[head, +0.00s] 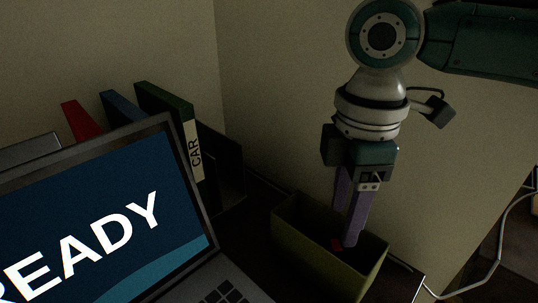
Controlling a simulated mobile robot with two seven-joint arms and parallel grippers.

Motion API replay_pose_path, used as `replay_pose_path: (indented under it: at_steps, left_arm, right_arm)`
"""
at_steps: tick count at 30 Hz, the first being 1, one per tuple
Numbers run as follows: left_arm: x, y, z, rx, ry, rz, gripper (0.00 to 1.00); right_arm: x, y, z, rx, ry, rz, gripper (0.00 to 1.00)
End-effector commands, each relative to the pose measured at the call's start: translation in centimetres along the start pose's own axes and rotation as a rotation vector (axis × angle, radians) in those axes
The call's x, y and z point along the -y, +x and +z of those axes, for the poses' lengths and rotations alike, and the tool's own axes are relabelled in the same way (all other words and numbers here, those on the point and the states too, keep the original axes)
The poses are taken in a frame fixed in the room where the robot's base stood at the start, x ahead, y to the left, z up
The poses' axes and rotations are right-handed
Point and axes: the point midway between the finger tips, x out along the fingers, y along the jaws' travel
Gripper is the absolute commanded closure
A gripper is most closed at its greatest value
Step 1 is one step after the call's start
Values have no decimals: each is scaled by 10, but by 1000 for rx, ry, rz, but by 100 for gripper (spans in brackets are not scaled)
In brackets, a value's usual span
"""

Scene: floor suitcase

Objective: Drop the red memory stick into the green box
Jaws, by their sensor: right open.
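The green box (316,262) stands open-topped at the lower right of the head view, to the right of the laptop. My right gripper (345,236) points down into it from above, with its purple fingers open and their tips inside the opening. My left gripper is not in view.
A laptop (110,215) with a lit screen fills the lower left. Behind it stand several binders, including a green one (165,105) labelled "CAR". A wall is close behind the box, and a white cable (500,230) hangs at the far right.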

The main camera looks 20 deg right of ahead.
Motion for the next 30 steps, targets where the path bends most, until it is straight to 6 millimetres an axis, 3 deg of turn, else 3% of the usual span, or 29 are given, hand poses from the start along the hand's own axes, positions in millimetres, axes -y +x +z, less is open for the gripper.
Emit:
replay_pose_path:
  at_steps: [8, 21, 30]
  left_arm:
    - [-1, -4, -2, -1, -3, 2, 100]
    - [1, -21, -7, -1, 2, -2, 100]
    - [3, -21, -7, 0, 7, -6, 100]
  right_arm:
    - [0, -11, 0, -2, 0, 1, 39]
    - [0, -91, 0, -2, -1, 2, 39]
    - [0, -100, 0, 0, 0, 0, 39]
